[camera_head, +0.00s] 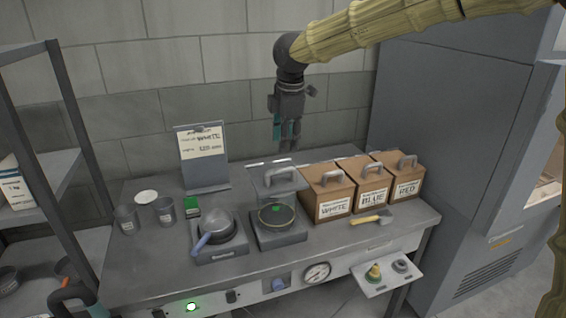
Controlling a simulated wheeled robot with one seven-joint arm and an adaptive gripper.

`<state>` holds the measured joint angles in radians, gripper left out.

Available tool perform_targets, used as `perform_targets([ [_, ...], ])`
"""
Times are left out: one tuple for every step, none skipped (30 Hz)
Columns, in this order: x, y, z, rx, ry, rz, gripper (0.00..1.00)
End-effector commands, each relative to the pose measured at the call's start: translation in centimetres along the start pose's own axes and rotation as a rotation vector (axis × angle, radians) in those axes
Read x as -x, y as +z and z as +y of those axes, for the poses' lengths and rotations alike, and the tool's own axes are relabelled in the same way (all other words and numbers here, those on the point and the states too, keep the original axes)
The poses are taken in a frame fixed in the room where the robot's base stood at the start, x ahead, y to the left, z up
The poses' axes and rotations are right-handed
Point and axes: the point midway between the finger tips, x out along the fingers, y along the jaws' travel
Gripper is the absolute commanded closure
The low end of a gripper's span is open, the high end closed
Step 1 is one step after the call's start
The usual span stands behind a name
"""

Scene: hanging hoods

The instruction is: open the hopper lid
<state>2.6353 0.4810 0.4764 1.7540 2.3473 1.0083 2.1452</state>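Three brown lidded boxes with grey handles stand at the right of the bench: one labelled WHITE (329,194), one BLUE (369,188) and one RED (404,180). A grey device (281,230) left of them has a raised plate with a handle (279,174) above a round pan with a green spot. No part is legibly marked as the hopper, so I cannot tell which lid is the hopper's. The box lids look shut. My gripper (284,147) hangs pointing down behind and above the device, apart from all the handles. Its finger opening is too small to judge.
A sign (203,158) stands at the back left. A pan with a blue handle (217,231), grey cups (163,210) and a green block (192,208) are on the left. A yellow-handled tool (370,217) lies before the boxes. A tall grey cabinet (455,150) stands at right.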

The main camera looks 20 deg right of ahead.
Motion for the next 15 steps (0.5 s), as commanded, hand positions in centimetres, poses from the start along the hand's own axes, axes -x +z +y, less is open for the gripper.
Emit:
perform_targets([
  [-0.8,-0.1,0.0,0.002,-0.004,0.0,0.63],
  [-1.3,-0.1,0.0,0.003,-0.005,0.0,0.63],
  [-1.9,-0.1,0.0,0.003,-0.004,-0.001,0.63],
  [-2.4,-0.1,0.0,0.004,-0.003,-0.001,0.63],
  [-2.9,-0.1,0.0,0.004,-0.004,-0.001,0.63],
  [-3.6,0.0,0.0,0.004,-0.005,-0.002,0.63],
  [-4.1,0.0,-0.1,0.004,-0.004,-0.002,0.63],
  [-4.5,0.0,-0.1,0.004,-0.004,-0.002,0.63],
  [-5.2,0.1,-0.1,0.003,-0.005,-0.002,0.63],
  [-5.7,0.1,-0.1,0.003,-0.004,-0.002,0.63],
  [-6.1,0.1,-0.1,0.003,-0.004,-0.002,0.63],
  [-6.7,0.1,-0.1,0.003,-0.004,-0.002,0.63],
  [-7.0,0.1,-0.1,0.004,-0.003,-0.002,0.63],
  [-7.4,0.1,-0.1,0.004,-0.002,-0.002,0.63],
  [-7.9,0.1,-0.1,0.004,-0.003,-0.003,0.63],
])
